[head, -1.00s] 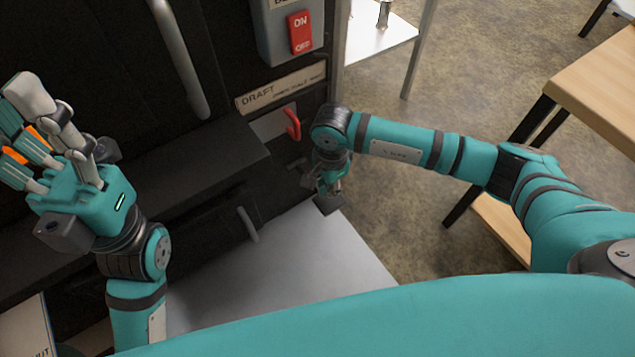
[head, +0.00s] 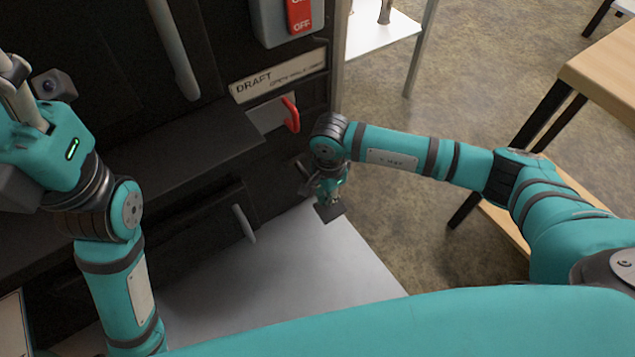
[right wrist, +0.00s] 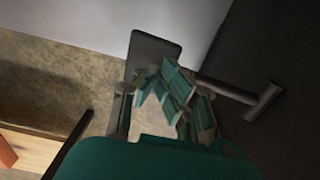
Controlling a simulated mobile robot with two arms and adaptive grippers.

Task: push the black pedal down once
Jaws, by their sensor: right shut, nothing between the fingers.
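The black pedal is a small dark plate (head: 330,211) low beside the dark machine front. In the right wrist view, the pedal plate (right wrist: 157,48) shows against pale and brown floor, with a dark T-shaped bar (right wrist: 250,95) to its right that appears to lead to it. My right gripper (head: 331,198) is shut and empty, directly over the pedal in the head view. In the right wrist view its fingertips (right wrist: 160,78) overlap the plate's lower edge; I cannot tell whether they touch. My left gripper (head: 22,95) is at the upper left, its fingertips cut off.
The dark machine has a red draft lever (head: 291,115), a red switch (head: 300,15) and a grey handle (head: 245,224). A dark ledge (head: 180,165) juts out left of the pedal. A wooden table (head: 605,80) stands at the right. Brown floor between is clear.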

